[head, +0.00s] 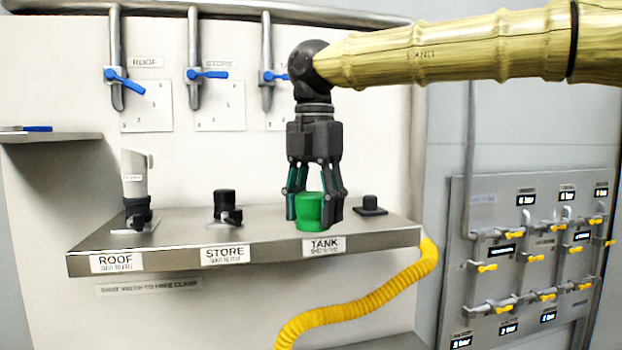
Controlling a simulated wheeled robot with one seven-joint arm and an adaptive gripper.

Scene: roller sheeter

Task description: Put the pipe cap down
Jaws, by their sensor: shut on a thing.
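The pipe cap (310,211) is a green cylinder in the head view, at the front of the metal shelf above the TANK label (323,246). My gripper (314,208) points down from above with its fingers around the cap, shut on it. The cap appears upright. Its lower edge is at or just above the shelf (175,232); I cannot tell whether it touches.
A white-topped fitting (134,174) stands at ROOF and a black fitting (225,207) at STORE. A yellow hose (360,297) hangs at the shelf's right end. Blue-handled valves (208,75) line the wall above.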

